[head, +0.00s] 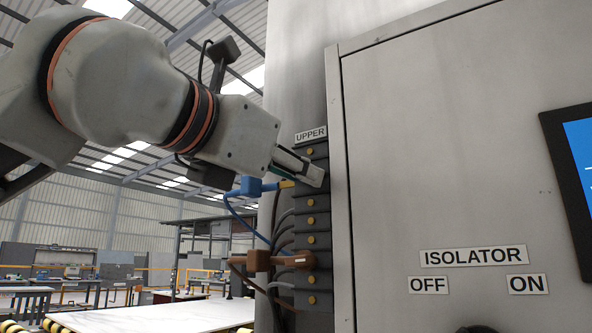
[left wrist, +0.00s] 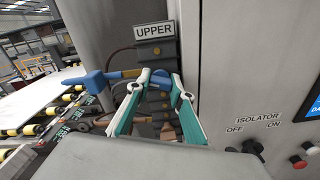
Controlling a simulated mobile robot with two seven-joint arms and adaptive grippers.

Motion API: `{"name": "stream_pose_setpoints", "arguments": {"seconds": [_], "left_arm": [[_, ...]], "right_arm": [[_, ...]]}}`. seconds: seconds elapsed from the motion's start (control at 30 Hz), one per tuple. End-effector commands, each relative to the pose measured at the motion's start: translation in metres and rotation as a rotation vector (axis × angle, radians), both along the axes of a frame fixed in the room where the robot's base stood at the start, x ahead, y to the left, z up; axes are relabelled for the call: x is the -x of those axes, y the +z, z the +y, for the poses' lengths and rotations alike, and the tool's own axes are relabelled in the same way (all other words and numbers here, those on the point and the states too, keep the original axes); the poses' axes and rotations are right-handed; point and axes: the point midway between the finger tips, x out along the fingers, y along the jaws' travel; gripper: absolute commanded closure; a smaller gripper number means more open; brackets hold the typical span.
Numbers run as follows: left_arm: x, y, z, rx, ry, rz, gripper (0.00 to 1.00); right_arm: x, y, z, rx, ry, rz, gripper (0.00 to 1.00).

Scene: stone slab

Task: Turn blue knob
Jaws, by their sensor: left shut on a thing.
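A blue plug-like piece (head: 250,187) with a yellow tip and a blue cable shows beside the column of dark terminal blocks (head: 312,222) under the UPPER label. It also shows in the left wrist view (left wrist: 97,80), left of the fingers, its yellow tip pointing at the blocks. My left gripper (head: 314,175) is at the upper blocks. In the left wrist view its teal-sided fingers (left wrist: 162,80) close in around a small bluish part (left wrist: 160,74) in front of the blocks. The fingertips hide most of that part, so I cannot tell its full shape. My right gripper is out of view.
A brown plug (head: 265,262) sits lower at the same blocks, with several cables hanging behind. The grey cabinet (head: 430,150) stands close on the right, with ISOLATOR labels and a screen (head: 575,165). A pale slab (head: 160,317) lies at the lower left.

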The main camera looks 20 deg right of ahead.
Motion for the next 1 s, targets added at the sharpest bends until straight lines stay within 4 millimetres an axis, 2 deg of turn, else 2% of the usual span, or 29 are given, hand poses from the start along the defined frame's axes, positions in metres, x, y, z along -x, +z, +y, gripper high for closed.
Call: {"name": "stream_pose_setpoints", "arguments": {"seconds": [0.2,0.23,0.67,0.77,1.0], "left_arm": [[0.000,0.000,0.000,-0.001,0.000,-0.001,1.00],[0.000,0.000,0.000,-0.001,0.000,-0.001,0.71],[0.004,0.001,0.005,0.000,0.000,-0.002,0.71],[0.011,0.001,0.016,0.001,0.000,-0.003,0.71],[0.041,0.001,0.054,-0.001,0.002,-0.003,0.71]], "right_arm": [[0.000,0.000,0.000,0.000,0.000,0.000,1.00],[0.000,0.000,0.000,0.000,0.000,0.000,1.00],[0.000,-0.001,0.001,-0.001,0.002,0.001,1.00],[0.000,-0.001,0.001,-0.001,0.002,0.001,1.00],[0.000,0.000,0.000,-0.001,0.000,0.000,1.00]]}}
